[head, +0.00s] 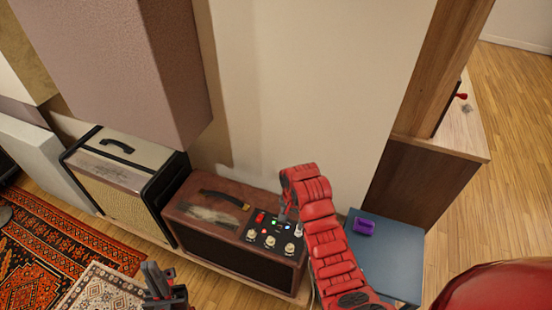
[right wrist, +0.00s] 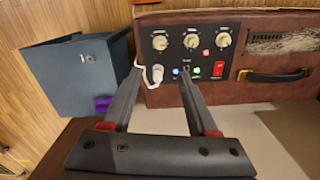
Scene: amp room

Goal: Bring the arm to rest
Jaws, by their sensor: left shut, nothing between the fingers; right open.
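My right arm (head: 330,240), with red links, reaches up from the bottom of the head view to the brown amp. My right gripper (right wrist: 160,78) is open in the right wrist view, its two grey fingers apart in front of the amp's control panel, with nothing held between them. In the head view the arm's wrist hides most of this gripper. My left gripper (head: 163,280) is low in the head view, shut and empty, above the floor and rug edge.
The brown amp (head: 205,222) has knobs, a red switch (right wrist: 218,70), lit lamps and a white plug (right wrist: 157,73) with cable. A blue box (head: 385,255) with a purple object (head: 364,226) stands right of it. A cream-front amp (head: 115,190) stands left. Wooden cabinet (head: 420,180) behind.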

